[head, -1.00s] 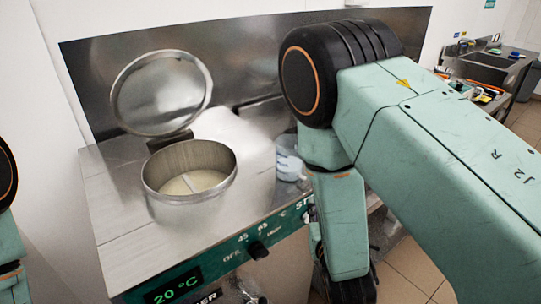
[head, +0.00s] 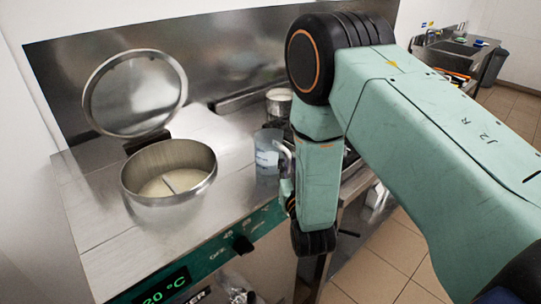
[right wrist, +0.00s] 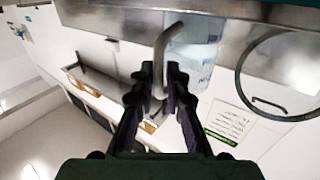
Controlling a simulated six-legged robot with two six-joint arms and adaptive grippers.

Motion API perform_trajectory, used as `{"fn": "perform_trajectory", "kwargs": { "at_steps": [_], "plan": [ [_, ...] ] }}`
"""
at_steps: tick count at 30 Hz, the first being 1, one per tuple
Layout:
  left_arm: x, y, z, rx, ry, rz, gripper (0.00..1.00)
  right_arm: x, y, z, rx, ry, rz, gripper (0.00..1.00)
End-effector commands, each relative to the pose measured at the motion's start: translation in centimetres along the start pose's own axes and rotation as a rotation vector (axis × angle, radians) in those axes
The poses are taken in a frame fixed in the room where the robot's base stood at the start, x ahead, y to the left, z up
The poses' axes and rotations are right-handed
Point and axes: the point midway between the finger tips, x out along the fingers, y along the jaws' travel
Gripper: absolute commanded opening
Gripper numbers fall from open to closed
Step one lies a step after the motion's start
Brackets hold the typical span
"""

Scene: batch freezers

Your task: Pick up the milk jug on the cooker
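The milk jug (head: 267,156) is a clear, bluish jug with a label. It stands on the steel top of the cooker (head: 85,225), right of the open pot, with its handle toward my right arm. My right gripper is mostly hidden behind my arm in the head view. In the right wrist view my right gripper (right wrist: 159,73) has its dark fingers close together on either side of the jug's grey handle. They look shut on it. The jug (right wrist: 196,48) shows just beyond the fingertips. My left gripper is not in view.
An open round pot (head: 170,188) with pale liquid and a raised lid (head: 135,92) stands left of the jug. A smaller metal pot (head: 279,103) is behind the jug. The cooker's front panel has a knob (head: 243,244). Tiled floor (head: 390,265) is free at the right.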

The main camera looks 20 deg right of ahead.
Motion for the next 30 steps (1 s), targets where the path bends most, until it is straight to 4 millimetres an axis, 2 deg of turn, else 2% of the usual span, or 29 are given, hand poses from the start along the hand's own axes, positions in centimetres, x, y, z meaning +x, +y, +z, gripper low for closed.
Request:
{"fn": "perform_trajectory", "kwargs": {
  "at_steps": [8,13,30],
  "plan": [
    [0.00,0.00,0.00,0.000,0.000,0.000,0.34,0.34,-0.18,0.05,0.000,0.000,-0.002,0.14],
    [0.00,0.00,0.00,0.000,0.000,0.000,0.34,0.32,-0.17,0.04,0.000,0.000,-0.001,0.00],
    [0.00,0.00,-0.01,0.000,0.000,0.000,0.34,0.33,-0.15,-0.01,0.000,0.001,-0.001,0.00]
  ]
}}
